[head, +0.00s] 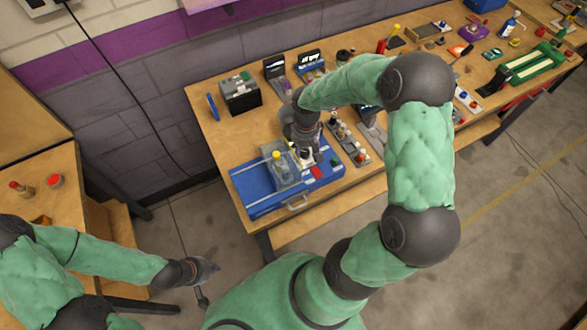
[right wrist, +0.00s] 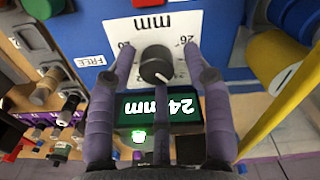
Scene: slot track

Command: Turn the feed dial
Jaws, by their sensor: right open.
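The feed dial (right wrist: 155,64) is a round black knob with a white pointer line, on a white scale plate (right wrist: 150,24) marked "mm" on a blue panel. A green display (right wrist: 162,107) beside it reads "24 mm", upside down in the right wrist view. My right gripper (right wrist: 157,50) is open, with its purple fingers on either side of the dial; whether they touch it I cannot tell. In the head view my right gripper (head: 305,148) points down at the blue machine (head: 262,196) and hides the dial. My left gripper (head: 206,270) hangs away from the bench, its fingers unclear.
A yellow knob (head: 277,155) and a red button (head: 316,172) are on the machine. A yellow bar (right wrist: 285,95) and a "FREE" label (right wrist: 90,61) flank the dial. A black box (head: 240,93) stands behind, and a strip of small parts (head: 347,140) lies right.

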